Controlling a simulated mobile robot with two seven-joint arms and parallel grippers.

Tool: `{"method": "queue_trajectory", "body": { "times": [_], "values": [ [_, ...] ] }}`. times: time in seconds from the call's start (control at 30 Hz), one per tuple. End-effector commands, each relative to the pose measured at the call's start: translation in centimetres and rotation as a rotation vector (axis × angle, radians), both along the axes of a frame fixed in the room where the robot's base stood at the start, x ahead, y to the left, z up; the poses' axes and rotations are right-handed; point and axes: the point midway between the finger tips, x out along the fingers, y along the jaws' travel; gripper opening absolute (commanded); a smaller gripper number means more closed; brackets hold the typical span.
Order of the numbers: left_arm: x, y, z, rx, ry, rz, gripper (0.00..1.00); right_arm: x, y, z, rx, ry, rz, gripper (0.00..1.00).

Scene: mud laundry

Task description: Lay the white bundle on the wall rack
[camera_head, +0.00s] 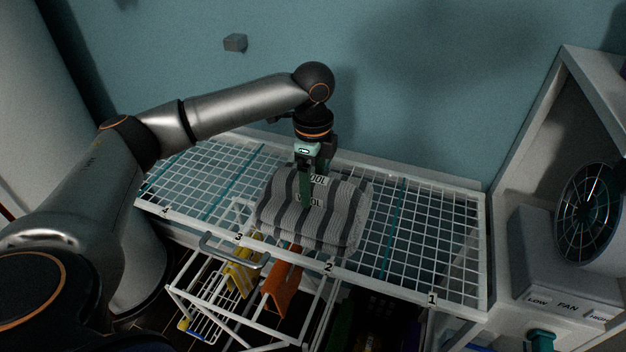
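The bundle (345,224) is a folded, ribbed textile with white and dark grey stripes and small labels on top, partly covered by my fingers. It is in the middle of the white wire wall rack (440,240), around the sections marked 3 and 2. It appears to rest on the wires, though its underside is hidden. My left gripper (308,190) points down from above, its greenish fingers at the top of the bundle. The finger gap is not clear, so I cannot tell whether it grips the bundle. My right gripper is out of view.
The rack has teal dividers and bare wire either side of the bundle. Below its front edge is a white wire frame (205,290) with yellow (240,278) and orange (283,280) pieces. A fan (588,213) sits in a white cabinet at right.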

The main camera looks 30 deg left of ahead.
Motion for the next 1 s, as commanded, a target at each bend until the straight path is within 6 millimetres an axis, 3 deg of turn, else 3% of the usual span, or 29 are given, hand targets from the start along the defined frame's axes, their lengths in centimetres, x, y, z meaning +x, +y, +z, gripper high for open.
{"method": "queue_trajectory", "body": {
  "times": [0.13, 0.47, 1.0],
  "values": [
    [0.0, 0.0, 0.0, 0.0, 0.0, 0.0, 0.98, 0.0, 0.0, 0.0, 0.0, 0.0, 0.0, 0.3],
    [0.1, 0.0, 0.7, 0.0, -0.002, 0.0, 0.98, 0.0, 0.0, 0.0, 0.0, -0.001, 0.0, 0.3],
    [0.1, 0.0, 11.0, 0.0, -0.005, 0.001, 0.98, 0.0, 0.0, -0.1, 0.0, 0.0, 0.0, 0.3]
  ]
}}
